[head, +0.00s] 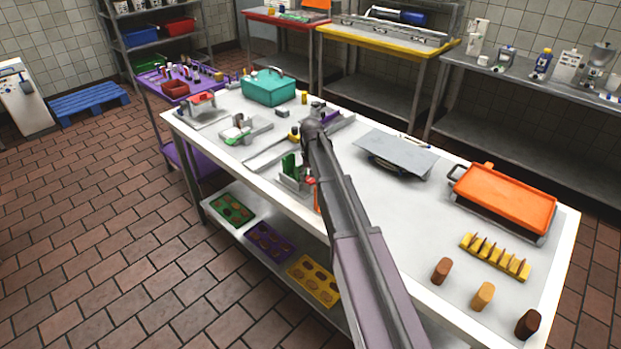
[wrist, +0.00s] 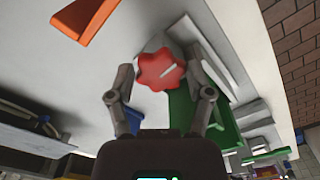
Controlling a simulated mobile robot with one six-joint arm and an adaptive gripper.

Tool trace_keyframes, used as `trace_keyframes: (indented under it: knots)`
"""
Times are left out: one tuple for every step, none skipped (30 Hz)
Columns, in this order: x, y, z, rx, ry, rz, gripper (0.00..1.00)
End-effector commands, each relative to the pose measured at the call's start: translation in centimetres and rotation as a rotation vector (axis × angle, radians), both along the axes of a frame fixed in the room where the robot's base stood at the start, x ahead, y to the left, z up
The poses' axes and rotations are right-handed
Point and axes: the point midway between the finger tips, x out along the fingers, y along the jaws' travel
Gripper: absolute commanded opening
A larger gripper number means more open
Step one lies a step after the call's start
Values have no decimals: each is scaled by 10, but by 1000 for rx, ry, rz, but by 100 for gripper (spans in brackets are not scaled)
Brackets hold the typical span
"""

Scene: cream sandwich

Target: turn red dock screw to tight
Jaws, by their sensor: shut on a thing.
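The red dock screw (wrist: 160,71) is a lobed red knob with a pale line mark on its face. In the wrist view it sits between the two fingers of my gripper (wrist: 160,84), which is shut on it. A small red part of it shows in the head view (head: 310,181), beside my arm. A green block (wrist: 190,118) stands close beside the knob on a grey dock; the green block also shows in the head view (head: 289,163). My arm hides most of the gripper in the head view.
An orange piece (wrist: 92,20) is near the knob in the wrist view. A grey plate (head: 397,152) and an orange-lidded tray (head: 503,197) lie to the right on the table. A teal box (head: 268,88) stands at the back left. The table's front right is partly clear.

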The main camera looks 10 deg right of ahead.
Motion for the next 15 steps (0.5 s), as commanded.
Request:
trace_keyframes:
  knots:
    - [-3,0,0,0,7,-7,19]
    - [-3,0,0,0,7,-11,19]
    - [-3,0,0,0,7,-14,19]
    - [-3,0,0,0,7,-16,19]
    - [-3,0,0,0,7,-17,19]
    - [-3,0,0,0,7,-18,19]
    - [-3,0,0,0,7,-18,19]
    - [-3,0,0,0,7,-18,19]
    - [-3,0,0,0,7,-18,19]
    - [-3,0,0,0,7,-18,19]
    - [-3,0,0,0,7,-18,19]
    - [-3,0,0,0,7,-18,19]
    - [-3,0,0,0,7,-17,19]
    - [-3,0,0,0,7,-17,19]
    - [-3,0,0,0,7,-17,79]
